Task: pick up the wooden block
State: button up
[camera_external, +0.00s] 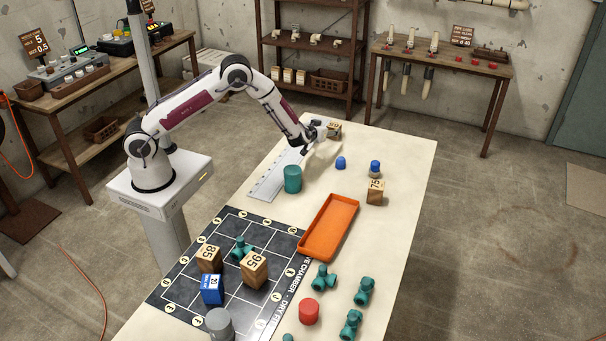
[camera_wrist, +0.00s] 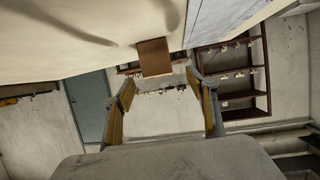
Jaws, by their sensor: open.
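A small wooden block (camera_external: 335,129) with dark marks stands near the far end of the pale table. My gripper (camera_external: 323,133) is open beside it, reaching from the left; I cannot tell from outside whether they touch. In the wrist view the block (camera_wrist: 154,58) is a plain brown face just beyond the fingertips, roughly in line with the gap. The open gripper (camera_wrist: 164,82) has nothing between its yellow-lined fingers. Other wooden blocks are on the table: one marked 75 (camera_external: 375,191) at the right edge, and ones marked 85 (camera_external: 208,259) and 95 (camera_external: 254,269) on the dark grid mat (camera_external: 190,308).
A teal cylinder (camera_external: 292,179) stands beside a grey ruled strip (camera_external: 266,187). Blue pieces (camera_external: 341,163) stand on the right side. An orange tray (camera_external: 312,250) lies mid-table. Teal fittings (camera_external: 364,291) and a red cylinder (camera_external: 309,311) are at the near end.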

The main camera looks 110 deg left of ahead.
aim_at(332, 126)
jog(key=shift+x, duration=1.15)
jog(key=shift+w+a+f, duration=0.1)
jog(key=shift+w+a, duration=0.1)
jog(key=shift+a, duration=0.55)
jog(key=shift+w+a+f, duration=0.1)
jog(key=shift+w+a, duration=0.05)
jog(key=shift+a, duration=0.6)
jog(key=shift+x, duration=1.1)
jog(key=c, duration=1.2)
